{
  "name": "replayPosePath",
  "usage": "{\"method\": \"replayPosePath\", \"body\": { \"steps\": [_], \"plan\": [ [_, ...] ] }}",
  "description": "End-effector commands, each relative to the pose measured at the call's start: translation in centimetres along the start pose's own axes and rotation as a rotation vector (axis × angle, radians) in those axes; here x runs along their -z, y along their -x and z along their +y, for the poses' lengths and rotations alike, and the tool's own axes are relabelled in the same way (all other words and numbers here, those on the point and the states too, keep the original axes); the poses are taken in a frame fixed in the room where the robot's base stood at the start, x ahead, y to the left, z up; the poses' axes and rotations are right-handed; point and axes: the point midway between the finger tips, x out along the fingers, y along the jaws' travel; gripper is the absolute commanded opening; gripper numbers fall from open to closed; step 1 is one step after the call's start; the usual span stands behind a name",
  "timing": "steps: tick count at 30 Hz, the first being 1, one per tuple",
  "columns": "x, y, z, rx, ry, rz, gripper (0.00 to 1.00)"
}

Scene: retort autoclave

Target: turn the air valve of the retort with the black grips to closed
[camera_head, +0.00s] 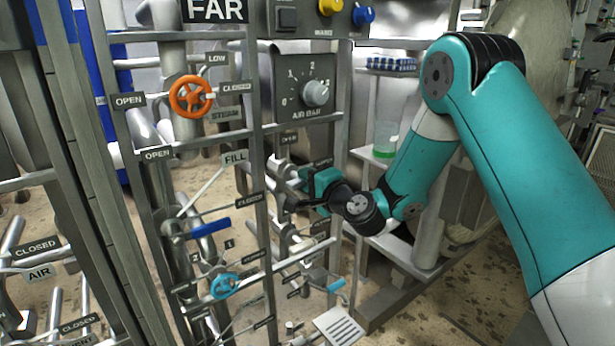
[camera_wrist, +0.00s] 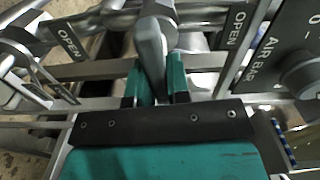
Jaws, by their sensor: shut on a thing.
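My gripper (camera_head: 300,190) reaches into the valve rack below the air gauge panel. In the wrist view its two teal fingers (camera_wrist: 155,88) stand on either side of a grey lever handle (camera_wrist: 150,45) and are shut on it. The lever belongs to a pipe valve; its grey end also shows in the head view (camera_head: 279,166), just left of the gripper. One OPEN plate (camera_wrist: 67,38) is left of the lever and another OPEN plate (camera_wrist: 237,27) is right of it. The lever's own name plate is not readable, and no black grips can be made out.
The air bar gauge (camera_head: 305,85) sits above my gripper. A shelf with a beaker (camera_head: 385,140) stands right of the gripper, close to my arm.

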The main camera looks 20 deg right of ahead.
Motion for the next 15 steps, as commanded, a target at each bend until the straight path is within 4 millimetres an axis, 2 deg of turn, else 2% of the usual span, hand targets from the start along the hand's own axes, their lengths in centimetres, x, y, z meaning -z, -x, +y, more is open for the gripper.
{"method": "replayPosePath", "body": {
  "steps": [15],
  "plan": [
    [0.02, 0.03, 0.17, -0.001, -0.111, 0.001, 0.0]
  ]
}}
